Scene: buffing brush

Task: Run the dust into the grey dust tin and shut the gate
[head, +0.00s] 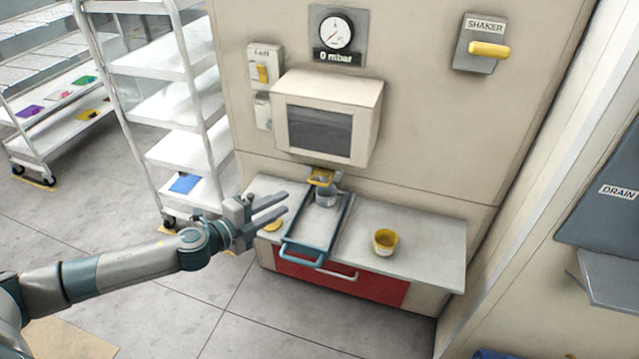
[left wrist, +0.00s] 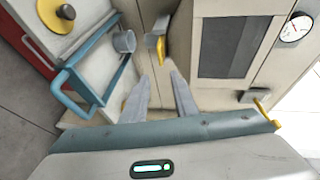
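The grey dust tin (head: 326,196) stands upright at the back of a blue-railed slide (head: 316,228), below a yellow-handled gate (head: 320,175) under the beige cabinet. The left wrist view shows the tin (left wrist: 124,42) and the yellow gate handle (left wrist: 160,48) just beyond my fingers. Whether dust is inside the tin cannot be told. My left gripper (head: 286,204) is open and empty, left of the tin in the head view and apart from it; its two spread fingers also show in the left wrist view (left wrist: 160,76). My right gripper is not in view.
A yellow tin (head: 385,241) stands on the counter (head: 430,236) to the right. A yellow piece (head: 273,226) lies left of the slide. A shaker lever (head: 490,50), a switch (head: 262,72) and a gauge (head: 336,33) reading 0 mbar are on the wall. Shelf racks (head: 165,103) stand left.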

